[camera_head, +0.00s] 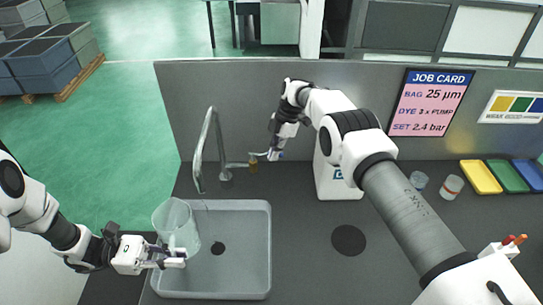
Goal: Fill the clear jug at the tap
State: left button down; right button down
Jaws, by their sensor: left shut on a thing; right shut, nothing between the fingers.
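The clear jug (174,218) is upright at the left side of the grey sink (255,285), below and slightly left of the tap's spout end. My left gripper (180,257) is shut on the jug at its lower right side and hides part of it. The silver tap (212,125) rises behind the sink, with its arched spout ending above the jug. A lever (238,164) sticks out to the right from the tap's base. My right gripper (273,155) is shut and empty, just right of the lever's end. I cannot tell whether water runs or the jug holds any.
A small amber item (253,167) shows by the lever's end. A white box (333,182) stands behind my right arm. Two small containers (419,180) (452,187) and coloured trays (480,177) are at the right. A dark disc (348,240) lies on the counter, with clear room around it.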

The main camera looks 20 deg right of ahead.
jog(key=shift+w+d, duration=0.25)
dwell(0.6)
